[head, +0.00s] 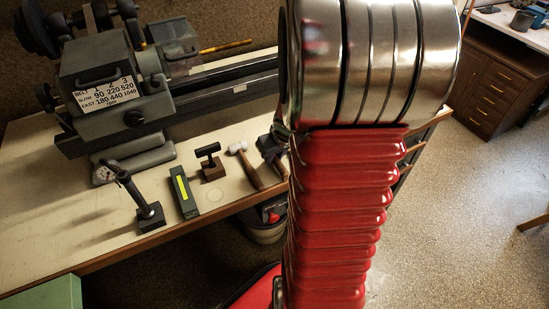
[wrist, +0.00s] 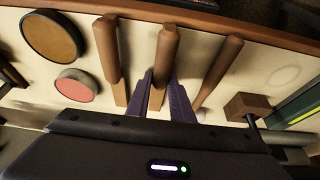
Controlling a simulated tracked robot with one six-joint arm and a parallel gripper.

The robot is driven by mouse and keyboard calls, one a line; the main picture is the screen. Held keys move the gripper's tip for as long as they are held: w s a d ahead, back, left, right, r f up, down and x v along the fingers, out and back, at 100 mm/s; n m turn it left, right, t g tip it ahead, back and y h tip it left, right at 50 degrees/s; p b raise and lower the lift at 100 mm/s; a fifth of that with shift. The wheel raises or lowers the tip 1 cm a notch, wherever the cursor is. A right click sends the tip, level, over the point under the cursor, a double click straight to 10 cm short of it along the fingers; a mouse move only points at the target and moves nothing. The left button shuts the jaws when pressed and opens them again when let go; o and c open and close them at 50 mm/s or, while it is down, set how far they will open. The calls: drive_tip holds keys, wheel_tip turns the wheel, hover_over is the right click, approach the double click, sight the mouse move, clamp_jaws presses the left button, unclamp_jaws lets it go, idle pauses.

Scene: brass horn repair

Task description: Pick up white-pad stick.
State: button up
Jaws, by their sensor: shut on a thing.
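In the wrist view, several wooden-handled tools lie side by side, and my gripper (wrist: 160,92) is around the middle stick (wrist: 166,55). Its two purple fingers are shut on that stick, just past the thick handle. The stick's far end is hidden behind my gripper body, so I cannot see whether it has a white pad. I cannot tell whether it is clear of the bench. In the head view, my arm covers most of this spot, and the dark gripper shows only partly (head: 273,148).
A wooden handle (wrist: 107,55) lies left of the held stick; a white-headed mallet (head: 238,147) lies right. Two round discs, ochre (wrist: 52,37) and pink (wrist: 76,85), lie farther left. A brown block (head: 212,167) and green box (head: 183,190) stand nearby. The lathe (head: 110,95) fills the back.

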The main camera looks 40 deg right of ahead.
clamp_jaws()
drive_tip(key=shift+r, duration=0.1)
wheel_tip(320, 180, up, 10)
drive_tip(key=shift+f, duration=0.1)
idle(0.4)
idle(0.4)
